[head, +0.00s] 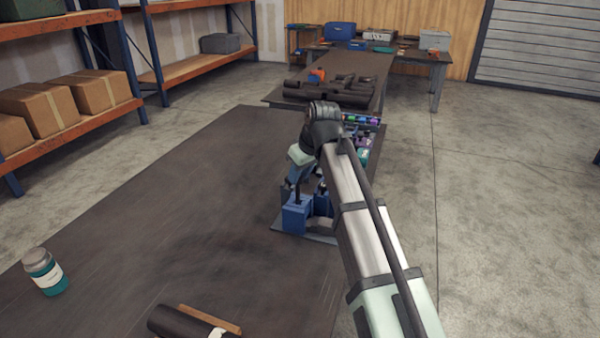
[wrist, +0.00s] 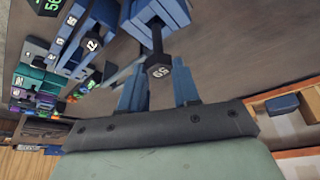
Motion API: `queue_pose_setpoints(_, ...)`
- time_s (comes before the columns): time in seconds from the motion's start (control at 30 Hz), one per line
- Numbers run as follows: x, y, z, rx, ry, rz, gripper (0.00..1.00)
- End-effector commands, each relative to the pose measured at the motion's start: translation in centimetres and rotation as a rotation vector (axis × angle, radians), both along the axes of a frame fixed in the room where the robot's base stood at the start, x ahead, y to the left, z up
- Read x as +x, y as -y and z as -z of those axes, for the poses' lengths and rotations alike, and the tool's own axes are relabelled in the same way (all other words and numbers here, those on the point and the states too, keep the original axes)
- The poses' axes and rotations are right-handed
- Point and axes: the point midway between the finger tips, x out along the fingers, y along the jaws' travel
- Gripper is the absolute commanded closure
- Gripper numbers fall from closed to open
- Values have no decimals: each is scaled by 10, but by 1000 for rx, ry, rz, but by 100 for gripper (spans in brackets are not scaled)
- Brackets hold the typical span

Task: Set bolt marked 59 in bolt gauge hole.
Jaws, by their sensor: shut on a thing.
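The bolt marked 59 (wrist: 158,71) is dark, and its hex head faces the camera in the wrist view. My gripper (wrist: 160,75) is shut on it, with a blue finger on each side. Its shank runs away from the camera towards a stepped blue block (wrist: 157,14), which looks like the bolt gauge. A blue block (head: 296,216) also shows in the head view, below my gripper (head: 299,182), with a dark shank at its top. I cannot tell how far the shank is in a hole. My arm partly hides this spot.
Other bolts stand left in the wrist view, including one marked 12 (wrist: 93,44) and one with green digits (wrist: 48,5). Coloured pieces (head: 362,155) lie behind my arm. A jar (head: 44,272) and dark pipe (head: 185,323) lie nearer.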

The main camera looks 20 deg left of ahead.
Motion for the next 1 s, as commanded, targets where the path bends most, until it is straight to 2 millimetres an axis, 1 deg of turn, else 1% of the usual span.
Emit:
queue_pose_setpoints(0.17, 0, 0, 4, 0, 0, 0, 100)
queue_pose_setpoints(1.0, 0, 0, 37, 0, 0, 0, 100)
